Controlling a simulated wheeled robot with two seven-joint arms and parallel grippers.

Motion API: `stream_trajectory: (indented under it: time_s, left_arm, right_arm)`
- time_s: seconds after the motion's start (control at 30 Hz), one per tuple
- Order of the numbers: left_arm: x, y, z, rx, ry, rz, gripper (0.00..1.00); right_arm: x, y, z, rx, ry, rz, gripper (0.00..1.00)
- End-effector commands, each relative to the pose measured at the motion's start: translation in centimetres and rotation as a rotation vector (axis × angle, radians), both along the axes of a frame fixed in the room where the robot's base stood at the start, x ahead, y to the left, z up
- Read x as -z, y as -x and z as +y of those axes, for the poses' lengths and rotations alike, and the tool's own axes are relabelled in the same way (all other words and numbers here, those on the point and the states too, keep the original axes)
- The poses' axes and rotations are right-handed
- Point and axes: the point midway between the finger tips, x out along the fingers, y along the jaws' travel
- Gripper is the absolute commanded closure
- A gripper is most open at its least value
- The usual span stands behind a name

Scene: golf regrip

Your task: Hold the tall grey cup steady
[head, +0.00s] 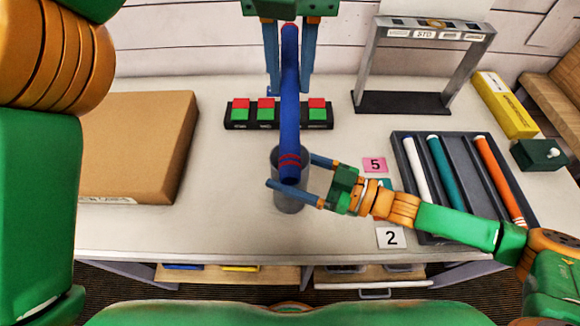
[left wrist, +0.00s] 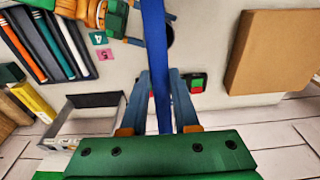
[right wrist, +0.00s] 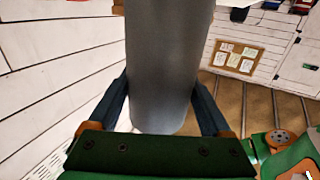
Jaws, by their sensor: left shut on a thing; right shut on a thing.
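The tall grey cup (head: 290,202) is at the middle of the table, near the front, and looks upright. My right gripper (head: 291,172) reaches in from the right and is shut on it, with a finger on each side. The cup fills the middle of the right wrist view (right wrist: 168,65). A long blue grip with red bands (head: 290,120) stands almost upright, its lower end at the cup's mouth. My left gripper (head: 289,88) is above and shut on this blue grip, which also runs between its fingers in the left wrist view (left wrist: 154,50). The cup's inside is hidden.
A dark tray (head: 437,236) at right holds white, teal and orange grips. Number cards (head: 390,238) lie beside it. A black block (head: 240,125) with red-and-green pieces and a grey gauge stand (head: 402,103) are behind. A cardboard box (head: 140,140) is at left.

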Motion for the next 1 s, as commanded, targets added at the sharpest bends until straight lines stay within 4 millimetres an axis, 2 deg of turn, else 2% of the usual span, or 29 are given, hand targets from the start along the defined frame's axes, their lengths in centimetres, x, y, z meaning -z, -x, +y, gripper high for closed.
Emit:
stream_trajectory:
  time_s: [1.0]
  left_arm:
    - [7.2,0.0,0.0,0.001,0.001,0.001,1.0]
  right_arm:
    - [0.0,0.0,0.0,0.0,0.001,0.0,0.75]
